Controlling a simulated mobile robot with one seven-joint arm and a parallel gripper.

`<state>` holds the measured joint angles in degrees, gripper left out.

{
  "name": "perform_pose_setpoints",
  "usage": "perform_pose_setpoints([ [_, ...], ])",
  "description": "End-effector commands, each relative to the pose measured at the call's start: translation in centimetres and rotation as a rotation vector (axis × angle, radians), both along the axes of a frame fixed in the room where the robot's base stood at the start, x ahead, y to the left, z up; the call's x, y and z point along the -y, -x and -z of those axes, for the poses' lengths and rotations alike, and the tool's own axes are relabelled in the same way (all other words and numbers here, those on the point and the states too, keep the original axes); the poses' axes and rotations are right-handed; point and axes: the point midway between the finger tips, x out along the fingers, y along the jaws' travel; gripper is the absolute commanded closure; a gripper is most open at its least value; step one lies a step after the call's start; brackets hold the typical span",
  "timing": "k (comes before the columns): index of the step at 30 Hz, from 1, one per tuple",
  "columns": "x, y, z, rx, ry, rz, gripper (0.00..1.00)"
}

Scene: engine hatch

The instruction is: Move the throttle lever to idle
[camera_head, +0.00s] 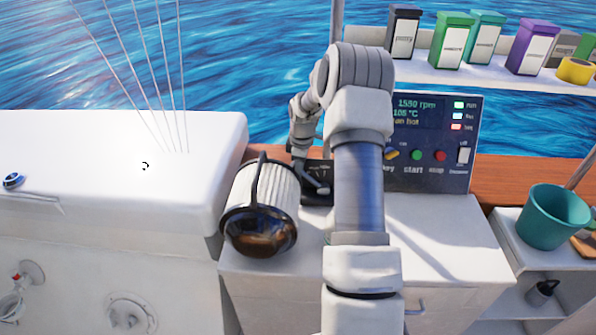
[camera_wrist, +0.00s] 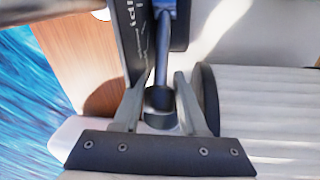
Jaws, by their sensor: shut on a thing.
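The throttle lever (camera_wrist: 162,50) is a grey-blue rod with a dark round knob (camera_wrist: 160,99) at its end. It rises from a dark throttle housing (camera_wrist: 132,40) with white lettering, partly cut off, that seems to include "idl". My gripper (camera_wrist: 159,108) has its two fingers on either side of the knob and is shut on it. In the head view the dark throttle housing (camera_head: 319,172) sits on the white console, left of the instrument panel, partly hidden by my arm. The lever's exact setting is hard to read there.
A ribbed white cylinder with a dark handle (camera_head: 268,190) stands close left of the throttle; its ribbed side also fills the right of the wrist view (camera_wrist: 265,100). A teal bucket (camera_head: 553,218) stands at right.

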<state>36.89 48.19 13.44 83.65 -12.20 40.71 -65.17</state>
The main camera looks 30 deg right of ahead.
Motion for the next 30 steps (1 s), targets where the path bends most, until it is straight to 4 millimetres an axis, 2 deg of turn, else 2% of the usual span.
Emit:
perform_pose_setpoints([
  [12, 2.6, 1.6, -2.1, 0.190, -0.234, 0.012, 1.00],
  [30, 5.9, 4.0, -3.1, 0.440, -0.563, 0.007, 1.00],
])
